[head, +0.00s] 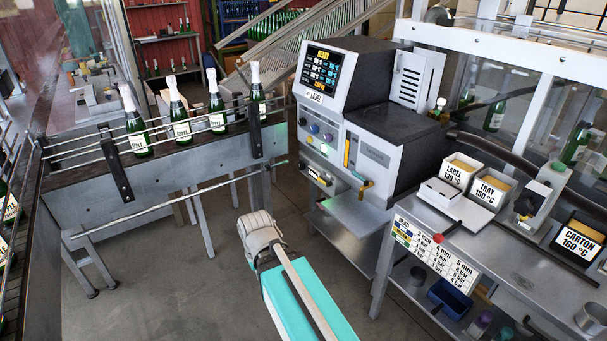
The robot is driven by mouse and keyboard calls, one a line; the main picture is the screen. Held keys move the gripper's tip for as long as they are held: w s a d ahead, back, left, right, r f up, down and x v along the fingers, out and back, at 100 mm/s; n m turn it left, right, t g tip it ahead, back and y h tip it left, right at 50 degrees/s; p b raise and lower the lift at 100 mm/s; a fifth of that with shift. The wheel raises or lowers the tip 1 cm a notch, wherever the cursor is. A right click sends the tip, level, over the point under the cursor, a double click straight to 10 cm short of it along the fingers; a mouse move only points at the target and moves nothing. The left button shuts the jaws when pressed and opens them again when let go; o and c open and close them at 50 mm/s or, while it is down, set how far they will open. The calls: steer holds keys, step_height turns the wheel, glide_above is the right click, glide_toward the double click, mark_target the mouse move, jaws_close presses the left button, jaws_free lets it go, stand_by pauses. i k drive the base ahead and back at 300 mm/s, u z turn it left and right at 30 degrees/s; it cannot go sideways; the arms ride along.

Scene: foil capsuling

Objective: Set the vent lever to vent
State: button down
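The grey labelling machine (372,140) stands in the middle, with a lit screen (322,70) reading READY. On its front, low on the right, is a brass-coloured valve with a handle (365,187). It may be the vent lever, but I read no vent marking and cannot tell its setting. A yellow vertical strip (350,153) and several coloured knobs (315,129) sit above and to the left of it. I cannot make out my gripper; no fingers show near the machine front.
Green bottles (180,122) stand on a railed conveyor (100,195) at left. A bench (462,232) at right holds bins marked LABEL (458,174) and TRAY (488,187).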

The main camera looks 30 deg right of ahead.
mark_target(329, 184)
steer(key=z, duration=0.25)
steer(key=i, duration=0.95)
steer(key=z, duration=0.7)
